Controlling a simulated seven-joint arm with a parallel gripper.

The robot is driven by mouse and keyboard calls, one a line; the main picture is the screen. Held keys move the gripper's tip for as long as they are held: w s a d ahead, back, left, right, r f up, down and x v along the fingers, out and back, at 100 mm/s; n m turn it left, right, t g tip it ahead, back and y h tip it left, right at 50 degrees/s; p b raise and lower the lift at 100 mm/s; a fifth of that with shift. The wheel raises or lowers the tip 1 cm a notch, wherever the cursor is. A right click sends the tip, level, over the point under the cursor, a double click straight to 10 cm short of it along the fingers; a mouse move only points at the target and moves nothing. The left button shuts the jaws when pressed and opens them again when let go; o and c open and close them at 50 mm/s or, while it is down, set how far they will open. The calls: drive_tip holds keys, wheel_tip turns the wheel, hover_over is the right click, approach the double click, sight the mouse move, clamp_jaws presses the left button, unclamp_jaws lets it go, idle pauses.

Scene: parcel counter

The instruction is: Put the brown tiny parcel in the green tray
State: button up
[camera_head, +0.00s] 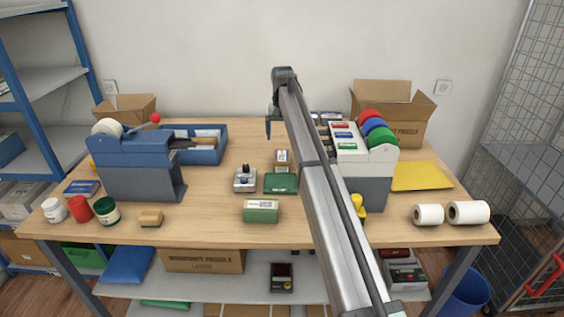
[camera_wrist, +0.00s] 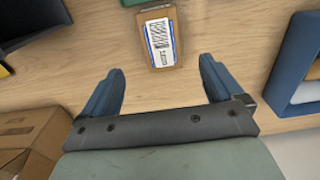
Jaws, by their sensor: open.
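The brown tiny parcel (camera_head: 282,157) lies on the counter just behind the green tray (camera_head: 281,184), a small dark green shape. In the wrist view the parcel (camera_wrist: 160,37) carries a white and blue barcode label. A green edge, likely the tray (camera_wrist: 135,2), shows at the top of that view. My gripper (camera_head: 268,136) is above the counter, behind and slightly left of the parcel. In the wrist view my gripper (camera_wrist: 161,65) has its blue fingers spread wide with nothing between them; the parcel is just beyond the fingertips, apart from them.
A silver device (camera_head: 245,180) stands left of the tray, and a green labelled box (camera_head: 261,211) in front. A blue bin (camera_head: 205,148) is at the back left. A grey-white organiser (camera_head: 365,165) stands right, partly behind my arm.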

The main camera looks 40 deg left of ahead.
sight(282, 155)
wheel_tip(282, 155, down, 11)
drive_tip(key=shift+s+r, duration=0.1)
drive_tip(key=shift+r, duration=0.1)
idle(0.4)
drive_tip(key=shift+r, duration=0.15)
drive_tip(key=c, duration=1.3)
